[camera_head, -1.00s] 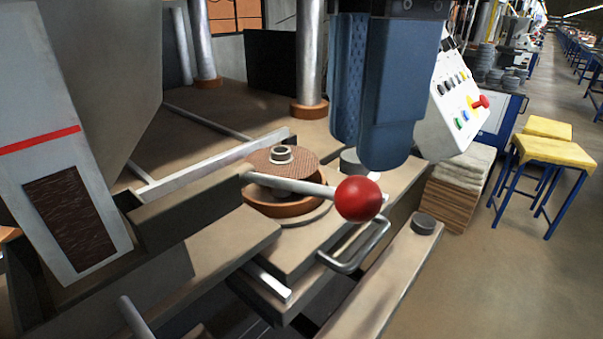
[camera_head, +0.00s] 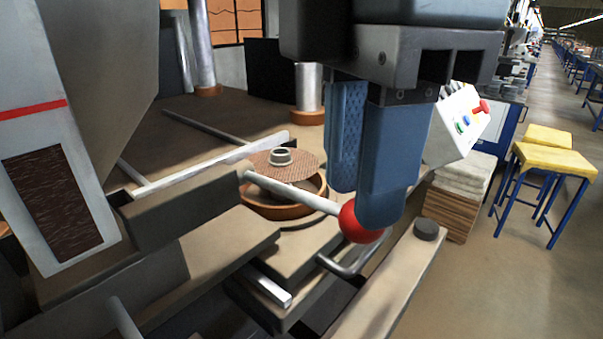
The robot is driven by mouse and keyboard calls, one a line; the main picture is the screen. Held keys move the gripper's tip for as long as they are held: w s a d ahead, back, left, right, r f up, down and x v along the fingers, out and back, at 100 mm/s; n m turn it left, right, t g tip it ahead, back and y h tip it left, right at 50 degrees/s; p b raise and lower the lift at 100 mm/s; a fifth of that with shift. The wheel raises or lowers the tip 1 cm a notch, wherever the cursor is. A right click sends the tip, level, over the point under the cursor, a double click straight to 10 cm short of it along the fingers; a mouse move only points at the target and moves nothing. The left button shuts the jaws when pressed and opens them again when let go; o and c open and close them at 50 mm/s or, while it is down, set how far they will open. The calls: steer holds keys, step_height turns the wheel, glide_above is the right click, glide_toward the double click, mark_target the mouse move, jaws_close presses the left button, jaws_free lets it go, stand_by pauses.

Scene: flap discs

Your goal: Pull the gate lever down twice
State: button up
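The gate lever is a pale grey rod (camera_head: 290,192) ending in a red ball knob (camera_head: 351,222). It slants down to the right in front of the round disc fixture. My gripper (camera_head: 362,205) points down from above, its two blue fingers apart, with the textured inner pad of the left finger showing. The right finger's tip overlaps the top right of the red knob and hides part of it. The left fingertip is just above and left of the knob. Exact contact is partly hidden.
A brown disc (camera_head: 285,163) with a metal hub sits in an orange-brown ring (camera_head: 285,203) behind the lever. A bent metal handle (camera_head: 343,268) lies below the knob. A control panel (camera_head: 460,125) and yellow-topped stools (camera_head: 553,158) stand to the right. Open floor lies at the right.

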mark_target(356, 235)
steer(key=shift+f+b, duration=1.2)
steer(key=shift+f, duration=1.65)
steer(key=shift+r, duration=0.1)
step_height(356, 235, up, 10)
steer(key=p, duration=1)
steer(key=shift+p, duration=0.35)
